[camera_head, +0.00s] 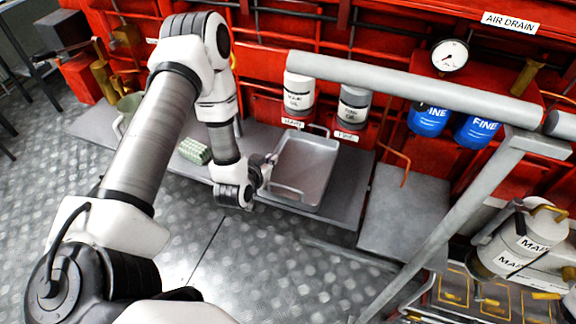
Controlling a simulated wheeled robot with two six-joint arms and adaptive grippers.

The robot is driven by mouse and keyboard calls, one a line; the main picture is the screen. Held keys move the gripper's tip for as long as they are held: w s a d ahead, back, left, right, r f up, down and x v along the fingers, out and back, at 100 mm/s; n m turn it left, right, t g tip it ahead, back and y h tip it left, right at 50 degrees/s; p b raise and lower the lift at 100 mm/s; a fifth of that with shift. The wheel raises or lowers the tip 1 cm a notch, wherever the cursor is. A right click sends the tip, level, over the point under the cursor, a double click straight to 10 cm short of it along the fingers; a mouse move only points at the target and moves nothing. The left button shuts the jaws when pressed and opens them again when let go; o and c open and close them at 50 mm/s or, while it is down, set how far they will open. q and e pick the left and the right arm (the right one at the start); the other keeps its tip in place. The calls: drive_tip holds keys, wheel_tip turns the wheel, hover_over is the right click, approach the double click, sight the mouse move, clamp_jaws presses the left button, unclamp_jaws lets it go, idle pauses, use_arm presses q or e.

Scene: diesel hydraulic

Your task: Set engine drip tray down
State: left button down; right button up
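My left arm comes in from the left. My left gripper (270,168) is at the tray's left rim. The fingers are small and partly hidden against the rim, so I cannot tell whether they grip it or only touch it. The tray looks empty. My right gripper is out of view.
A white canister (299,95) and a grey-white canister (353,106) stand behind the tray. A thick grey rail (420,84) crosses above. A green ribbed object (195,151) lies left on the ledge. Blue filters (429,120) hang at right. The checkered floor in front is open.

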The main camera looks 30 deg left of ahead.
sight(284, 166)
use_arm(q)
drive_tip(key=w+d, duration=0.1)
drive_tip(key=w, duration=0.2)
drive_tip(key=w+d, duration=0.1)
drive_tip(key=shift+w+d+f, duration=0.15)
drive_tip(key=shift+d+f, duration=0.05)
drive_tip(key=shift+d, duration=0.1)
wheel_tip(284, 166, down, 4)
drive_tip(key=shift+w+r, duration=0.1)
drive_tip(key=shift+r, duration=0.15)
drive_tip(key=c, duration=1.7)
unclamp_jaws()
drive_tip(key=shift+f, duration=0.1)
drive_tip(key=o, duration=0.4)
